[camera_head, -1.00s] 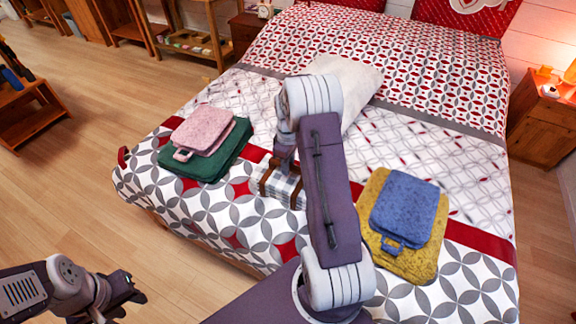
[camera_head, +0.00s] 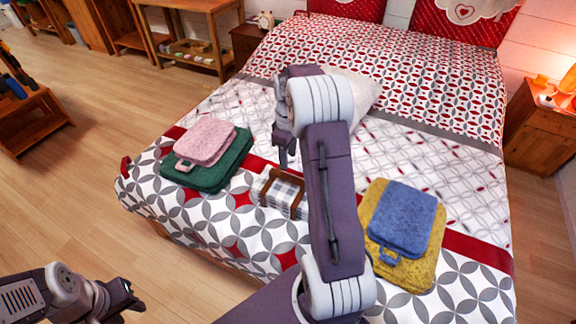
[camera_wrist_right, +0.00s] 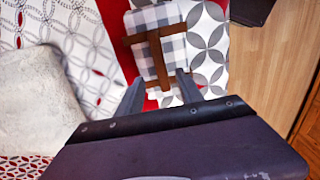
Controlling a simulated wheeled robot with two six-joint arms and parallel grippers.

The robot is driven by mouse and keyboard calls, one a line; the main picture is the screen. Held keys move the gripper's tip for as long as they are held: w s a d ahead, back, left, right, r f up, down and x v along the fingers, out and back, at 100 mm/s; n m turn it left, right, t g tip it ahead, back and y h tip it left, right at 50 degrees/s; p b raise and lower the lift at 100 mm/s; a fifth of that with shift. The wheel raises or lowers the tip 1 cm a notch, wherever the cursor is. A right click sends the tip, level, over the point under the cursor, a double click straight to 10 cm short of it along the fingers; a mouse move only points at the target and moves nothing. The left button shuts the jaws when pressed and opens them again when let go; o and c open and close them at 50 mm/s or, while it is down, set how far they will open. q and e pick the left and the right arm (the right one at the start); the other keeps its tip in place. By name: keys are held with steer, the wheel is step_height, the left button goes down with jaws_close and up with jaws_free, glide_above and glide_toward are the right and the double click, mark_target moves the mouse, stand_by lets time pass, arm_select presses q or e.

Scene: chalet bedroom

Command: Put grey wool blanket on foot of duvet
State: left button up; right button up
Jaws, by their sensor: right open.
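The grey wool blanket (camera_head: 288,197) is a folded grey-and-white checked bundle with brown straps and a handle. It lies on the duvet (camera_head: 205,211) at the foot of the bed, partly hidden by my right arm. It also shows in the right wrist view (camera_wrist_right: 173,57), beyond the fingertips. My right gripper (camera_head: 285,152) is open and empty, above the blanket and apart from it. Its two fingers show spread in the right wrist view (camera_wrist_right: 160,88). My left gripper (camera_head: 130,298) is low at the left, off the bed, and its jaw gap is unclear.
A pink folded item (camera_head: 205,141) lies on a green one (camera_head: 221,176) left of the blanket. A blue folded item (camera_head: 403,218) lies on a yellow one (camera_head: 420,273) at right. A pale pillow or cushion (camera_head: 362,88) is behind my right arm. Open floor lies left.

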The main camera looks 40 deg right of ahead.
steer(key=s+a+f+m+t, duration=0.1)
steer(key=s+a+m, duration=0.4)
steer(key=s+a, duration=1)
steer(key=a, duration=0.3)
steer(key=shift+s+a+f+m, duration=0.25)
steer(key=shift+a+f+m, duration=0.05)
steer(key=shift+a, duration=0.05)
